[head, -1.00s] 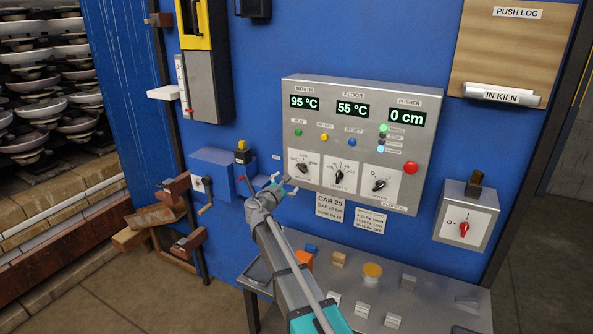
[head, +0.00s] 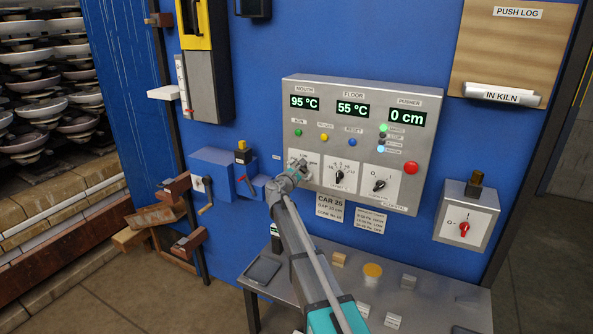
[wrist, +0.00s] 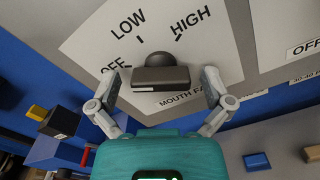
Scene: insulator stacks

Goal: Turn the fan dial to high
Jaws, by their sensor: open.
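The fan dial (wrist: 160,76) is a dark knob with a bar grip on a white plate (wrist: 92,44) marked OFF, LOW and HIGH, with a partly hidden MOUTH FA label below. In the wrist view my gripper (wrist: 160,88) is open, one finger on each side of the knob. Gaps show between the fingers and the knob. I cannot tell which mark the knob points at. In the head view my gripper (head: 298,168) is in front of the panel's lower left dial plate and mostly hides that dial.
The grey control panel (head: 345,95) carries displays, buttons, two more dials (head: 340,175) (head: 380,185) and a red button (head: 411,168). A blue box with a crank (head: 213,170) is at left, a red-switch box (head: 466,220) at right. A metal table (head: 425,290) with small blocks stands below.

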